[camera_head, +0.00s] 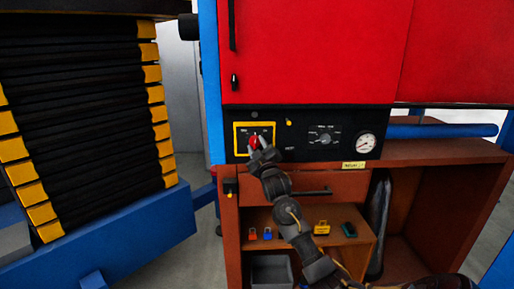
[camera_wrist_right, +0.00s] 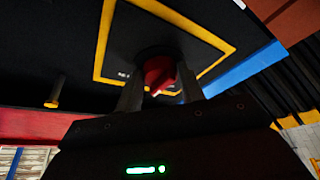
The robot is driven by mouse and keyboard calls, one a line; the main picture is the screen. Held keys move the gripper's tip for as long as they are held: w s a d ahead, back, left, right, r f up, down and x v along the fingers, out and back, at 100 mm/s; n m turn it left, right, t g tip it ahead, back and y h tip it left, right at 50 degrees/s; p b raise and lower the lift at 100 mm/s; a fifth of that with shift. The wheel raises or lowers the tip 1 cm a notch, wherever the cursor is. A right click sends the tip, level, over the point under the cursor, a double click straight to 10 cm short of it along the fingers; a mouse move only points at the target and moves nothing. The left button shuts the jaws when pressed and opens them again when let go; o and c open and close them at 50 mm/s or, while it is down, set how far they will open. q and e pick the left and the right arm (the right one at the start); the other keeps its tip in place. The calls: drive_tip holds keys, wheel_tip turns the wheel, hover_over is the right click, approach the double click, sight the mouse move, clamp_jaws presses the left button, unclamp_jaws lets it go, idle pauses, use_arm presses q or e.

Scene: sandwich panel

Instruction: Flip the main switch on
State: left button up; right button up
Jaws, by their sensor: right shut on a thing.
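The main switch (camera_head: 254,142) is a red rotary knob inside a yellow square frame on the black control panel. My right gripper (camera_head: 257,147) reaches up to it from below right in the head view. In the right wrist view the red knob (camera_wrist_right: 159,75) sits between the two fingers of the right gripper (camera_wrist_right: 158,88), and they are shut on it. The fingers hide the knob's sides and part of the labels around it, so I cannot read its setting. My left gripper is not in view.
Right of the switch are a small yellow knob (camera_head: 289,123), a grey selector dial (camera_head: 324,138) and a round gauge (camera_head: 366,144). A red cabinet (camera_head: 310,55) is above. Below are a drawer handle (camera_head: 305,192) and a shelf with padlocks (camera_head: 267,234). Stacked black panels (camera_head: 85,110) stand left.

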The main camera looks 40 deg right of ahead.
drive_tip(key=shift+f, duration=0.1)
drive_tip(key=m+h, duration=0.1)
drive_tip(key=m, duration=0.1)
drive_tip(key=m+h+b, duration=0.1)
drive_tip(key=m, duration=0.2)
drive_tip(key=shift+w+a+f+b, duration=0.1)
drive_tip(key=shift+w+a+b, duration=0.05)
drive_tip(key=shift+b, duration=0.15)
drive_tip(key=shift+w+a+m+g+h+b, duration=0.1)
drive_tip(key=shift+m+g+h+b, duration=0.3)
drive_tip(key=shift+m+h, duration=0.85)
drive_tip(key=shift+a+m+g+h+b, duration=0.15)
drive_tip(key=shift+m+g+h, duration=0.4)
drive_tip(key=shift+m, duration=1.5)
drive_tip(key=shift+d+m, duration=0.1)
drive_tip(key=shift+m, duration=0.2)
drive_tip(key=o, duration=1)
drive_tip(key=shift+c, duration=0.2)
drive_tip(key=b+v, duration=0.2)
drive_tip(key=v, duration=0.8)
drive_tip(key=shift+s+a+b, duration=0.25)
drive_tip(key=shift+b, duration=0.15)
